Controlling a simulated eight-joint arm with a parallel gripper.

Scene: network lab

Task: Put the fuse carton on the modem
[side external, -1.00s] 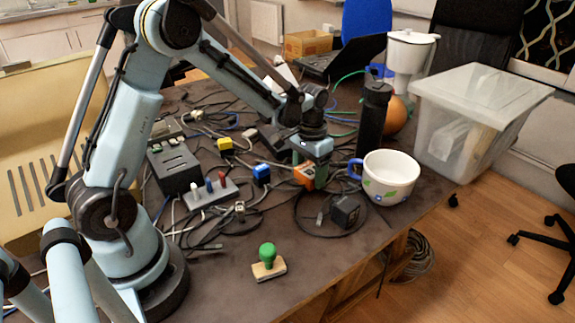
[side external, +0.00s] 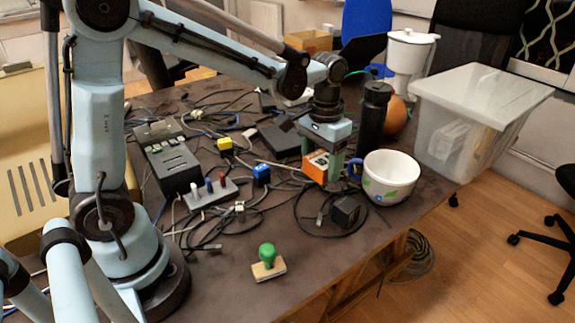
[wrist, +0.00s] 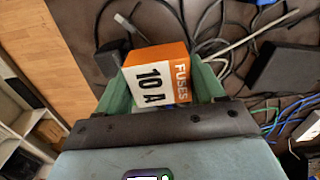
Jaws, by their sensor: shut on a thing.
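The fuse carton (side external: 317,165) is a small orange and white box; its "FUSES 10 A" label shows in the wrist view (wrist: 155,83). My gripper (side external: 323,172) points down and is shut on it, with a green finger on each side in the wrist view (wrist: 160,90). I cannot tell for sure how far the carton is above the table. A flat black box (side external: 281,141), which may be the modem, lies behind and left of the carton. It also shows at the right of the wrist view (wrist: 284,68). Its top looks bare.
A white mug (side external: 391,180) with a blue handle stands close right of my gripper, and a black bottle (side external: 373,115) behind. A black adapter (side external: 345,212) with a coiled cable lies in front. Cables, a yellow block (side external: 225,145) and a blue block (side external: 261,174) lie left.

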